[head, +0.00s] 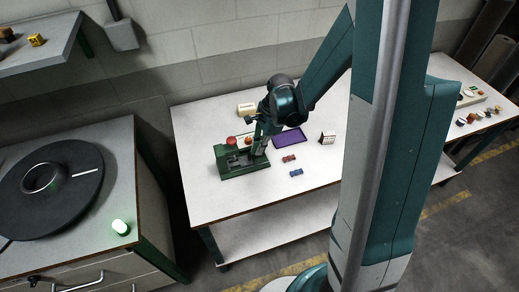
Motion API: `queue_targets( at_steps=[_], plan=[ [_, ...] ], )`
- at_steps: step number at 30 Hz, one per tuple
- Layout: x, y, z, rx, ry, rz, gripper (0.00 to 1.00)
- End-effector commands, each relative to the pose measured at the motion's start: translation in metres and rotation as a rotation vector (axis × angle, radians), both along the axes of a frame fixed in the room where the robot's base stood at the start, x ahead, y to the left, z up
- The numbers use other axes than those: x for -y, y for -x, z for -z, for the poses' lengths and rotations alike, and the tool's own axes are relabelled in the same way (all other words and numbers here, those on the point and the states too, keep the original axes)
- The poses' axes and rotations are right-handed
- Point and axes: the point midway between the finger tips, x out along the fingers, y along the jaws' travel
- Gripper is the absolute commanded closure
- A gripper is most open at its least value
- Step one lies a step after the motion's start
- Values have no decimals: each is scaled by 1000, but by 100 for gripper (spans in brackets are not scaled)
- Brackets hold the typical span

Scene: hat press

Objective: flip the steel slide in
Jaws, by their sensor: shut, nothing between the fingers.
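A green press-like fixture (243,171) stands on the left part of the white table. Greyish metal parts show on its top; I cannot tell which one is the steel slide, nor how it is set. My gripper (258,151) points down at the right side of the fixture, with its fingers shut and nothing held. The gripper and wrist hide part of the fixture. I cannot tell whether the fingers touch it. Two round red parts show at the fixture's back, the left one (231,141) clearer.
A purple tray (289,138), a small white box (327,138), a cream block (246,109) and small red (288,158) and blue (296,173) pieces lie around on the table (222,205). The table's front area is clear. A black turntable (75,205) sits on the left cabinet.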

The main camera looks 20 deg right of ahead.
Motion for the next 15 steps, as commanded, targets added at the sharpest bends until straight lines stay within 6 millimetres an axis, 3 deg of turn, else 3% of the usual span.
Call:
queue_targets(
  at_steps=[5, 13, 15],
  plan=[
    [10, 0, 0, 0, -2, 1, 100],
    [41, 0, 1, 0, 1, 6, 100],
    [42, 0, -10, 0, 1, 3, 100]
  ],
)
